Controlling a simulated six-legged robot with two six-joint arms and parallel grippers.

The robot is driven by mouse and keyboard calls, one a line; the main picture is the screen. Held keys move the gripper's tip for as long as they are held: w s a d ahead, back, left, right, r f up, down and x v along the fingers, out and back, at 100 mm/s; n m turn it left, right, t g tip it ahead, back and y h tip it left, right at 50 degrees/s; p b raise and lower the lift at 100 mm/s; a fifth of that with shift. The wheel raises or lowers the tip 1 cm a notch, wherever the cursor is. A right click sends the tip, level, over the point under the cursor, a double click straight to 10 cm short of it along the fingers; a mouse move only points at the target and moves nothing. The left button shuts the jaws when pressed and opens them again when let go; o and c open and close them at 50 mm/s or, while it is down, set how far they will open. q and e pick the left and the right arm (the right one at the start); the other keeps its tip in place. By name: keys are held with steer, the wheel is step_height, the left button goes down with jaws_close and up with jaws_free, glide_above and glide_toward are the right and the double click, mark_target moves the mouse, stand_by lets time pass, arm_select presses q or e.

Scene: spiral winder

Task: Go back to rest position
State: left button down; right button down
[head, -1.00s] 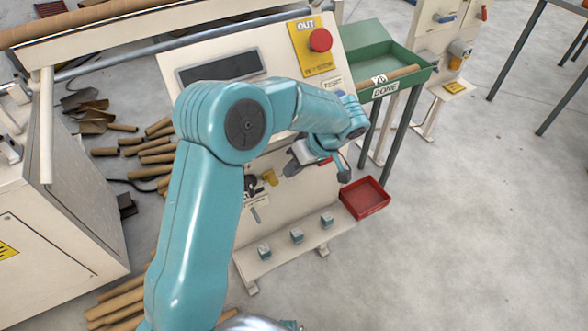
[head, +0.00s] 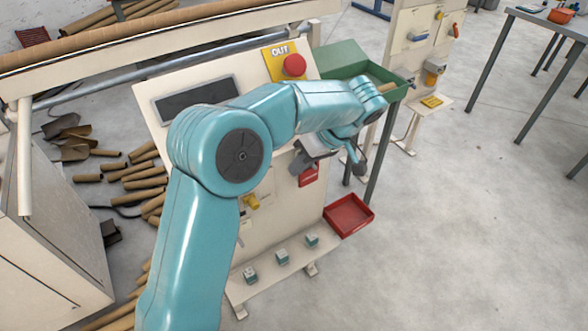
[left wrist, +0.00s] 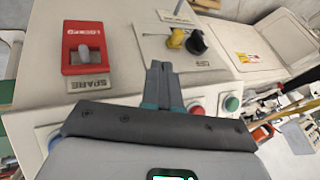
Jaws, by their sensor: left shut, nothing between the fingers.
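My left arm reaches in from the lower left of the head view, across the front of the cream control panel (head: 160,105). My left gripper (head: 357,165) is in front of the panel's right side, below the green tray. In the left wrist view the left gripper (left wrist: 162,70) is shut and empty. Its fingers point at the panel, between a red spare lockout block (left wrist: 88,55) and a yellow-and-black rotary switch (left wrist: 186,41). I cannot tell whether the fingers touch the panel. My right gripper is not in view.
A red emergency button (head: 295,65) is at the panel's top. A green tray (head: 335,58) stands behind the gripper. A red bin (head: 349,215) and a low shelf with small blocks (head: 283,257) are below. Cardboard tubes (head: 145,183) lie left.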

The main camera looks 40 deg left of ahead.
arm_select(q)
steer(key=shift+w+d, duration=0.1)
steer(key=shift+w, duration=0.05)
stand_by(0.3)
steer(key=s+d+f+m+h+p, duration=0.1)
steer(key=s+d+f+m+h, duration=0.3)
steer(key=f, duration=0.5)
steer(key=s+d+f+m+h+p, duration=0.1)
steer(key=d+f+m+h+p, duration=0.1)
steer(key=d+f+m, duration=0.5)
steer(key=s+d+f+t+h+p, duration=0.1)
steer(key=s+d+f+h, duration=0.1)
steer(key=s+f, duration=0.3)
steer(key=s+d+f+m+t+h+p, duration=0.1)
steer(key=s+f, duration=0.4)
steer(key=s, duration=0.5)
steer(key=d+t, duration=0.1)
steer(key=d, duration=0.1)
steer(key=shift+s+d+f+h, duration=0.2)
steer(key=shift+d+h, duration=0.1)
steer(key=shift+h, duration=0.1)
steer(key=shift+a, duration=0.1)
